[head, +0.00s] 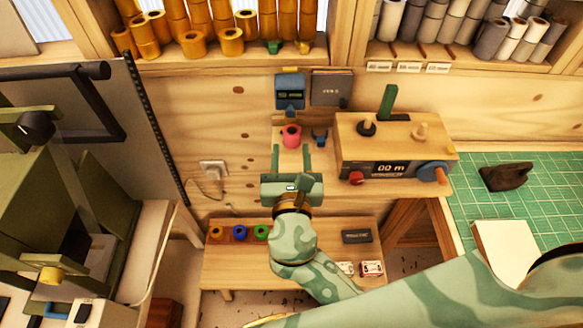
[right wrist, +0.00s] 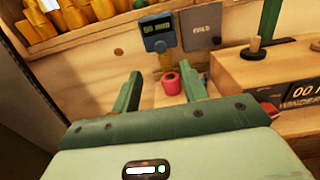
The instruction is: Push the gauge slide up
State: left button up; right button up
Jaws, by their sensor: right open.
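A blue gauge (head: 290,92) with a small dark display is at the wall, above the pink roll (head: 291,135). In the right wrist view the gauge (right wrist: 158,32) has a yellow strip running down below it, behind the pink roll (right wrist: 171,83). I cannot tell which part of the gauge is its slide. My right gripper (head: 291,158) is open and empty, its two green fingers pointing towards the wall. In the right wrist view the pink roll lies beyond and between the fingertips (right wrist: 162,88), apart from them. My left gripper is not in view.
A wooden machine (head: 350,140) with a display and a blue crank stands to the right. A dark panel (head: 332,88) is beside the gauge. Shelves of rolls are above. A low bench (head: 225,265) with coloured rolls is below. A green mat (head: 545,180) lies far right.

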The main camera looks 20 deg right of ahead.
jog(key=v, duration=0.5)
dwell(0.4)
